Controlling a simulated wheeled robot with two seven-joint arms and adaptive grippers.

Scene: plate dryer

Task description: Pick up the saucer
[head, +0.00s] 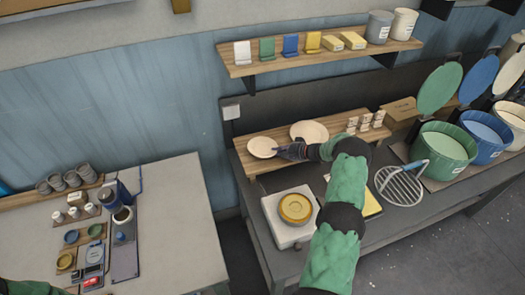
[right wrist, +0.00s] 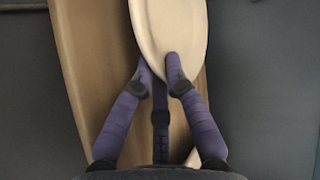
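The saucer (head: 262,147), a small round cream dish, is at the left end of the low wooden shelf; it also shows in the right wrist view (right wrist: 170,25). My right gripper (head: 281,152) is at the saucer's right edge. In the right wrist view, the purple fingers of my right gripper (right wrist: 160,70) close in on the saucer's near rim, one finger over its face and the other partly hidden behind the rim. I cannot tell if the saucer is clear of the shelf. My left gripper is out of view; only a green sleeve shows at the bottom left.
A larger cream plate (head: 309,131) lies on the low shelf (head: 256,169) right of the saucer. Small labelled holders (head: 365,123) stand further right. A white device (head: 289,233) with a yellow dish (head: 295,208) is below. An upper shelf (head: 300,60) runs above.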

